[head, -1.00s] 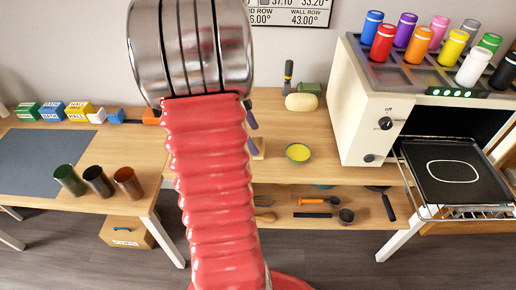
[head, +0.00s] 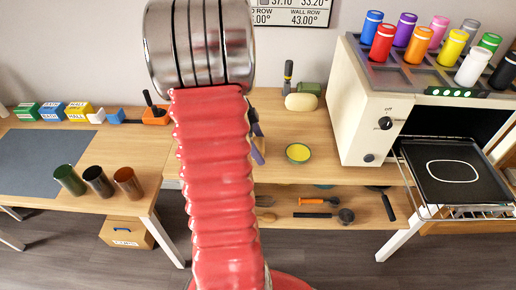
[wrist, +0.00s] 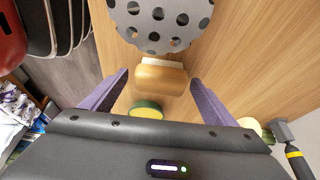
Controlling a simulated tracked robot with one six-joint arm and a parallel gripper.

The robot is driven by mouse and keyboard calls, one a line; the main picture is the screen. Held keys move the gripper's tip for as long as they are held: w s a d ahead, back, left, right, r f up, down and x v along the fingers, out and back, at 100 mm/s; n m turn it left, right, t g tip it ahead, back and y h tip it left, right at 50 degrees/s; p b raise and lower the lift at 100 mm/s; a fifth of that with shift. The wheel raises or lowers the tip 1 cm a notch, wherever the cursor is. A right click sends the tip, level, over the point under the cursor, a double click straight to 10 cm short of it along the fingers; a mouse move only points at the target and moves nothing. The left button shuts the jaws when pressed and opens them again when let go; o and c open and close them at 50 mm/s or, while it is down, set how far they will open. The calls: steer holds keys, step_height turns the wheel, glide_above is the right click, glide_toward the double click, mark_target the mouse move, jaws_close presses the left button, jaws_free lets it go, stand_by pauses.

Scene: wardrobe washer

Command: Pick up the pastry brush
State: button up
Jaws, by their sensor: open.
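What looks like the pastry brush, a short wooden block (wrist: 160,80) with a pale white edge, lies on the wooden table in the wrist view. It is between the two purple fingers of my gripper (wrist: 160,76), with a gap on each side. My gripper is open and empty. In the head view my red arm hides the brush and most of the gripper; only a purple finger (head: 258,150) shows beside the arm.
A grey perforated disc (wrist: 160,20) is just beyond the brush. A yellow-green bowl (head: 298,153) stands nearby, also in the wrist view (wrist: 146,109). A pale rounded block (head: 301,102) and a toaster oven (head: 362,120) are to the right. Three cups (head: 98,181) stand left.

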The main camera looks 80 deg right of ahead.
steer(key=c, duration=1.1)
steer(key=shift+r, duration=0.1)
step_height(320, 180, up, 10)
steer(key=shift+f, duration=0.1)
stand_by(0.5)
steer(key=o, duration=0.5)
steer(key=c, duration=0.4)
